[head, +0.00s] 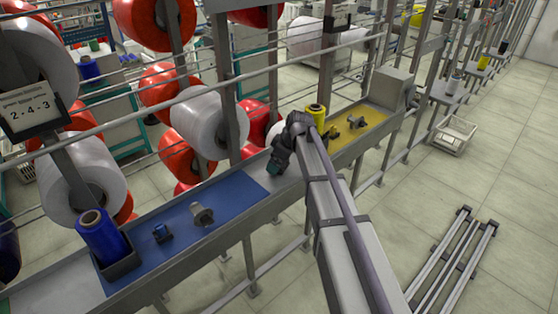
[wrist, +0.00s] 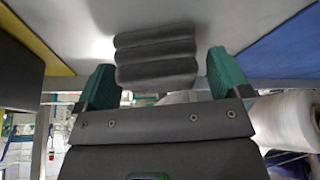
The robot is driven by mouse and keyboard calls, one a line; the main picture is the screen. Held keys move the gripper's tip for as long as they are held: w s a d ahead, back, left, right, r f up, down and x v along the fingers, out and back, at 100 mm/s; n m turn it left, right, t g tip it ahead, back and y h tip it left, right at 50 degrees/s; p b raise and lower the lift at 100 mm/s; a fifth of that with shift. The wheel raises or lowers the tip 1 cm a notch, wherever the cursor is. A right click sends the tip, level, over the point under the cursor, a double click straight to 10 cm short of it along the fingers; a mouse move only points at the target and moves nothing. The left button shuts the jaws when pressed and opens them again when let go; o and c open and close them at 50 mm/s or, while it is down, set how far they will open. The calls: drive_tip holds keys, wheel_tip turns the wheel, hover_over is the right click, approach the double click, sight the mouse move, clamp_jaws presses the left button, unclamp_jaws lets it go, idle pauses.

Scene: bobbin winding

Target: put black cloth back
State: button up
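The black cloth (wrist: 155,57) shows in the wrist view as a dark grey, ribbed, folded bundle against the bare grey stretch of the shelf (wrist: 245,22). My gripper (wrist: 160,68) has its two teal fingers spread wide, with the cloth in line with the gap between them. Small gaps show beside the cloth, and I cannot tell how far the fingertips reach around it. In the head view my gripper (head: 275,167) points down at the grey shelf stretch between the blue mat and the yellow mat. I cannot make out the cloth there.
The blue mat (head: 225,190) holds a blue spool (head: 101,236) in a dark holder and small parts. The yellow mat (head: 365,120) holds a yellow spool (head: 317,117) and small parts. Rails and large white and red bobbins (head: 209,121) stand behind the shelf. The floor at right is mostly open.

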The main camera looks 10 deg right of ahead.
drive_tip(key=shift+r, duration=0.1)
drive_tip(key=shift+r+p, duration=0.3)
drive_tip(key=shift+p, duration=0.05)
drive_tip(key=p+v, duration=1.1)
drive_tip(key=v, duration=0.1)
drive_tip(key=s+a+f+m+g+h, duration=0.15)
drive_tip(key=s+m, duration=0.35)
drive_tip(key=s, duration=0.7)
drive_tip(key=s+a+m+g+h, duration=0.15)
drive_tip(key=s+m, duration=0.35)
drive_tip(key=s, duration=0.8)
drive_tip(key=shift+h, duration=0.3)
drive_tip(key=f+b, duration=0.2)
drive_tip(key=b, duration=0.1)
drive_tip(key=f+b, duration=0.1)
drive_tip(key=f, duration=0.1)
drive_tip(key=shift+w+a+f, duration=0.15)
drive_tip(key=shift+w+a, duration=0.15)
drive_tip(key=shift+w, duration=0.05)
